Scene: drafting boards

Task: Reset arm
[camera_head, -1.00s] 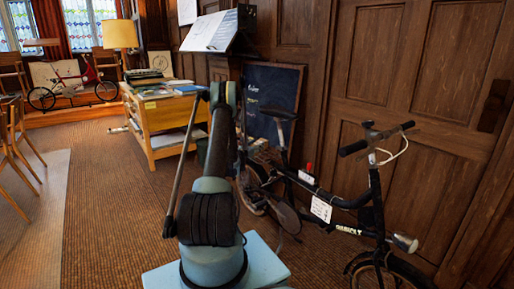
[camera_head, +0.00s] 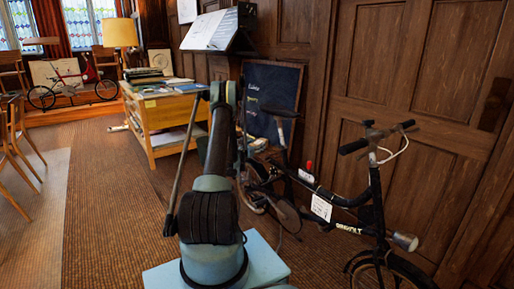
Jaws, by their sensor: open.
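My arm stands in the lower middle of the head camera view. Its pale blue base, black wrapped section and upper link rise toward the wooden table. My gripper cannot be made out in this view. No object is seen held.
A black bicycle (camera_head: 345,200) stands close to the right of my arm, before wood panelling. A dark board (camera_head: 272,100) leans behind it. A wooden table (camera_head: 150,118) with books stands beyond my arm. A red bicycle (camera_head: 70,88) and chairs (camera_head: 18,135) are left. Open carpet (camera_head: 110,190) lies left of my arm.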

